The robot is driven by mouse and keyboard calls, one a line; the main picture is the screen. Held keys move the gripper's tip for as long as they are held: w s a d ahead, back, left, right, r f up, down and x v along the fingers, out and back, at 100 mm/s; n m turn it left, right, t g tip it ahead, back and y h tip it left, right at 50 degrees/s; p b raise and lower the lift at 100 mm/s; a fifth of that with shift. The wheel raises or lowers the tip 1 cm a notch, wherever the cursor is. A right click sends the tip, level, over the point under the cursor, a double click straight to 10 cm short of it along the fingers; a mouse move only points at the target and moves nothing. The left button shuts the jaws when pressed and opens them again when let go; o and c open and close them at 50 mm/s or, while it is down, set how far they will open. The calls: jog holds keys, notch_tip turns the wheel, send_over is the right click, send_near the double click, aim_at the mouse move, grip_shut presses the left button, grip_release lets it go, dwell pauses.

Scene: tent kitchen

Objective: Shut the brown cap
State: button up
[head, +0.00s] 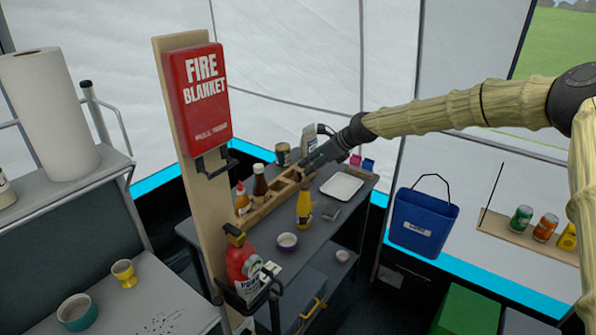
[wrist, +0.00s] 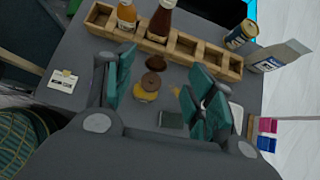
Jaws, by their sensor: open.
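A yellow bottle (head: 304,208) stands upright on the grey table, with a brown top. The wrist view looks down on this bottle (wrist: 145,97), its round brown cap (wrist: 153,81) between my fingers. A second dark brown piece (wrist: 171,63) shows just beyond it; I cannot tell whether it is the cap's raised lid. My gripper (head: 308,162) is open and empty above the table; in the wrist view its teal fingers (wrist: 160,82) are spread on either side of the bottle, apparently without touching it.
A wooden divided box (head: 262,211) holds an orange-topped bottle (wrist: 127,16) and a dark sauce bottle (wrist: 163,20). A fire-blanket post (head: 190,190) rises at left.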

aim_at(297, 172)
jog(key=shift+p+x, duration=1.25)
jog(key=shift+x, duration=3.15)
jog(key=shift+c, duration=0.3)
jog(key=c, duration=1)
